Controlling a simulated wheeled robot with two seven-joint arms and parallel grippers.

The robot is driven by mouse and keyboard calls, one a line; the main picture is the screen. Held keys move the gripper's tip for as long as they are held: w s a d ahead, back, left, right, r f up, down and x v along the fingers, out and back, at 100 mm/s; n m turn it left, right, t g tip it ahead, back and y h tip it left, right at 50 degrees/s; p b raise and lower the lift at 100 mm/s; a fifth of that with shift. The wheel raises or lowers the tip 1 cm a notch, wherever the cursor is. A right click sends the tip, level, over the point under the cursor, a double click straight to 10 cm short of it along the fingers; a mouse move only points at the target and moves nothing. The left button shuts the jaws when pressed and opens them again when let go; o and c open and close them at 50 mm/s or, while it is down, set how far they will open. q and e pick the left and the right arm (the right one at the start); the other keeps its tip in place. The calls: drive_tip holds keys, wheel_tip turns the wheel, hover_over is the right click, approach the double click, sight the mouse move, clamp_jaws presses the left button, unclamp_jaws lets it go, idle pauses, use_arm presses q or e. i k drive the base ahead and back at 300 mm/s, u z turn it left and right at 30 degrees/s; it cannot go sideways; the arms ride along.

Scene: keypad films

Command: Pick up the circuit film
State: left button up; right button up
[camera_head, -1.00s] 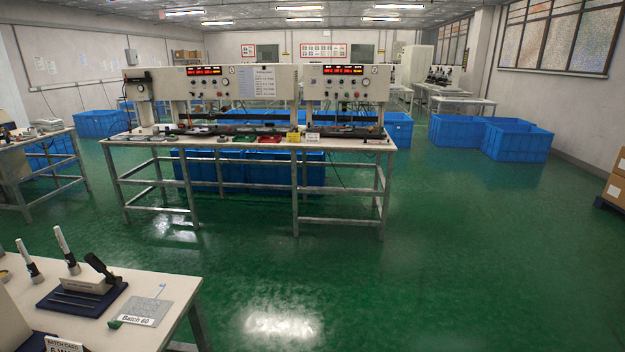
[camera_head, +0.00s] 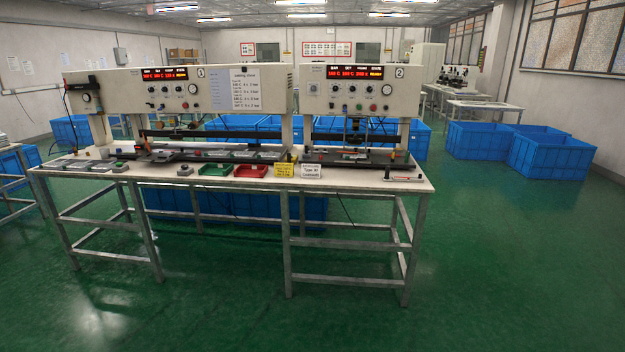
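I cannot make out the circuit film for certain; the small flat pieces on the bench are too small to tell apart. The work bench (camera_head: 345,180) stands ahead with two heat-press stations on it, press 1 (camera_head: 215,103) at left and press 2 (camera_head: 320,103) at right. Flat grey pieces (camera_head: 72,164) lie at the bench's left end. A green tray (camera_head: 214,170) and a red tray (camera_head: 250,172) sit at the front edge. A small thin item (camera_head: 403,179) lies at the right end. Neither of my grippers is in view.
Blue crates (camera_head: 547,158) stand at the right, with more under and behind the bench. The green floor (camera_head: 500,270) in front and to the right is clear.

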sight(262, 154)
drive_tip(key=i, duration=1.85)
drive_tip(key=u, duration=0.9)
drive_tip(key=i, duration=1.55)
drive_tip(key=z, duration=1.65)
